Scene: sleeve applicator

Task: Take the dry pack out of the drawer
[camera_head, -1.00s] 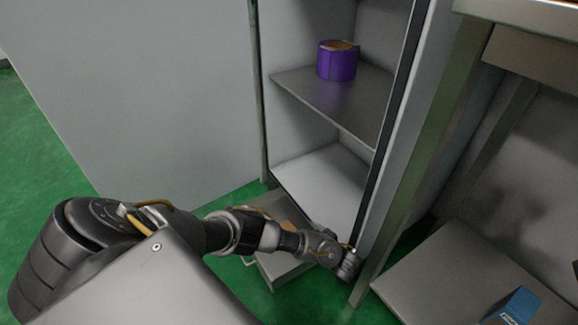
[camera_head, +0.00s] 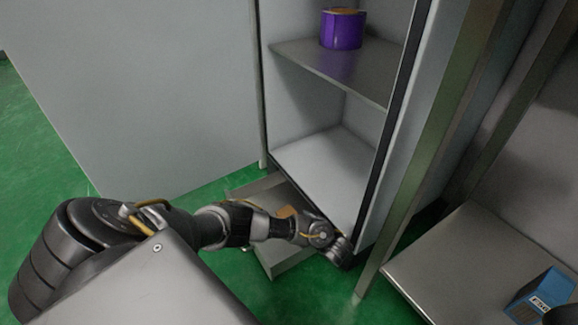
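The drawer (camera_head: 288,262) is pulled out at the foot of the tall cabinet, just above the green floor. A small orange-brown item (camera_head: 287,211) shows inside it, partly hidden by my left arm; it may be the dry pack, but too little shows to be sure. My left arm reaches across the drawer from the left. My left gripper (camera_head: 340,251) is at the drawer's right side, by the cabinet's lower front edge. Its fingers cannot be made out, so I cannot tell whether it is open. My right gripper is not recognisable in view.
A purple roll (camera_head: 342,29) stands on the cabinet's shelf (camera_head: 335,66). The compartment below is empty. A dark rounded shape (camera_head: 562,315) shows at the bottom right corner. Floor at left is clear.

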